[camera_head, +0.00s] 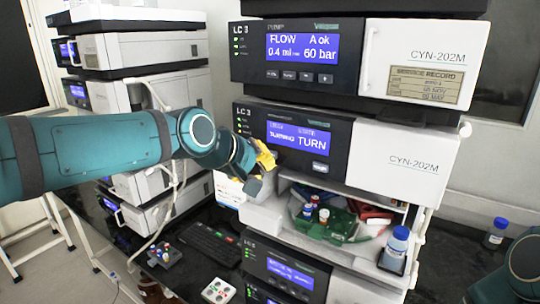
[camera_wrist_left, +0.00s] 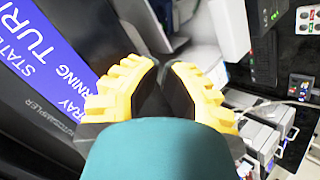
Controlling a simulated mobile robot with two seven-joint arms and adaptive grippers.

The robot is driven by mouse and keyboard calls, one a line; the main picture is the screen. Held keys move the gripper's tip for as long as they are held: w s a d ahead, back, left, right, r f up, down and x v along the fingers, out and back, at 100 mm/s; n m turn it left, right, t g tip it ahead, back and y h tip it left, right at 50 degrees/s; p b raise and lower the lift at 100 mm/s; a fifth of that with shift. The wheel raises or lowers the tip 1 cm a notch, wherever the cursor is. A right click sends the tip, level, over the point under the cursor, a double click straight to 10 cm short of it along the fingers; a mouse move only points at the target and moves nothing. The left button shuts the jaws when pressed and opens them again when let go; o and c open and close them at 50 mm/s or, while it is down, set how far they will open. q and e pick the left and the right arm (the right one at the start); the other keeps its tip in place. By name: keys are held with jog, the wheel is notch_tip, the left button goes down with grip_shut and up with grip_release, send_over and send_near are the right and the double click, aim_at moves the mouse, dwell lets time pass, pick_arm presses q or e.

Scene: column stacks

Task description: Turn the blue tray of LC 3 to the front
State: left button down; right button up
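The LC 3 sampler (camera_head: 295,142) has a lit blue display reading "TURNING" and "TURN", with a button below it at the right. Its open bay below holds a green tray (camera_head: 338,222) with several vials at the front. A red tray (camera_head: 373,214) shows partly behind it at the right. My left gripper (camera_head: 266,158) is at the left edge of the sampler's front, beside the display. In the left wrist view its yellow fingers (camera_wrist_left: 160,75) are together with nothing visible between them. My right gripper is out of view.
The LC 3 pump (camera_head: 297,55) above shows 60 bar. A blue-capped bottle (camera_head: 396,247) stands at the bay's right; another bottle (camera_head: 495,235) is on the bench. Another instrument stack (camera_head: 140,60) stands left. A keyboard (camera_head: 210,242) lies on the dark bench.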

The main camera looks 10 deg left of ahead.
pick_arm(q)
jog(key=shift+s+a, duration=0.15)
jog(key=shift+s, duration=0.25)
jog(key=shift+s+a+b, duration=0.15)
jog(key=shift+s+a, duration=0.15)
jog(key=shift+s, duration=0.5)
jog(key=shift+s+a+b, duration=0.2)
jog(key=shift+s+a, duration=0.05)
jog(key=shift+s, duration=0.5)
jog(key=shift+s+a+b, duration=0.15)
jog(key=shift+s+a, duration=0.15)
jog(key=shift+s, duration=0.5)
dwell(3.5)
jog(key=w+d+f+m+g+y+b, duration=0.1)
jog(key=d+f+g, duration=0.1)
jog(key=f, duration=1.4)
jog(key=w+d+f+m+g+b, duration=0.1)
jog(key=d+f+g, duration=0.1)
jog(key=f, duration=1.4)
jog(key=s+f+m+g+b, duration=0.1)
jog(key=s+f, duration=0.6)
jog(key=f, duration=0.5)
jog(key=s+d+f+m+g+b, duration=0.1)
jog(key=s+f+g, duration=0.1)
jog(key=s+f, duration=0.5)
notch_tip(320, 180, down, 5)
jog(key=shift+s+d+r, duration=0.1)
jog(key=shift+s+d, duration=0.15)
jog(key=shift+s, duration=0.15)
